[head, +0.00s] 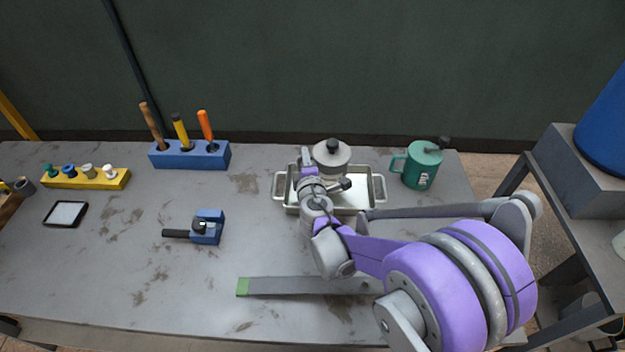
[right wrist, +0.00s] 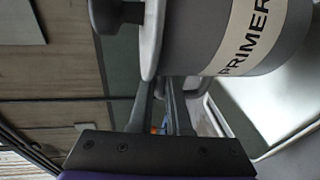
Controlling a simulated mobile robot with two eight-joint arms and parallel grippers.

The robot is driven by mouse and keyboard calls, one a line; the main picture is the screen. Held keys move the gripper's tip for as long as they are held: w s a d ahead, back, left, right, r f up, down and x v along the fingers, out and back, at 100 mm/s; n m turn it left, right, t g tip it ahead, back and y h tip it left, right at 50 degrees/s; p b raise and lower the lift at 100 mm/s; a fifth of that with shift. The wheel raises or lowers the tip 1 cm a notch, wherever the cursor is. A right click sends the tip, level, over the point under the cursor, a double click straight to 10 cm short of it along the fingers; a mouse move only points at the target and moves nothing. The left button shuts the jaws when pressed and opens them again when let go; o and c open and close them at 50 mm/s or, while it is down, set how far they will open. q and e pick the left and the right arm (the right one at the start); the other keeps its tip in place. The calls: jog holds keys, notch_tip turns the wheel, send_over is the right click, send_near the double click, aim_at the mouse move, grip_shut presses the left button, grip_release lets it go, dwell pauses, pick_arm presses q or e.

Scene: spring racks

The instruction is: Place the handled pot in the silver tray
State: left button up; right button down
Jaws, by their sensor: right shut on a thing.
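The grey handled pot (head: 331,158) has a pale lid with a black knob. In the right wrist view the pot (right wrist: 235,40) shows a cream band reading "PRIMER". My right gripper (head: 306,160) is shut on the pot's handle, at the pot's left side in the head view. The silver tray (head: 379,190) is a shallow rectangle with a handle at each end. The pot is over the tray's back part; I cannot tell whether it touches the bottom. The tray's wall also shows in the right wrist view (right wrist: 285,138). My wrist hides the tray's front left. My left gripper is not in view.
A green handled can (head: 421,166) stands close right of the tray. A blue block (head: 190,156) with upright tools stands back left. A yellow rack (head: 88,179), a tablet (head: 66,214) and a blue tool (head: 208,227) lie left. A green-ended grey bar (head: 300,286) lies in front.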

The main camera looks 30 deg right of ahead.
jog(key=shift+f+b, duration=0.45)
jog(key=shift+f, duration=2.45)
jog(key=shift+f, duration=0.1)
jog(key=c, duration=0.9)
grip_release()
jog(key=shift+o, duration=0.2)
jog(key=shift+s+r, duration=0.1)
jog(key=shift+r, duration=0.1)
jog(key=v, duration=1.1)
jog(key=shift+s, duration=0.4)
jog(key=shift+a+r, duration=0.1)
jog(key=shift+a, duration=0.05)
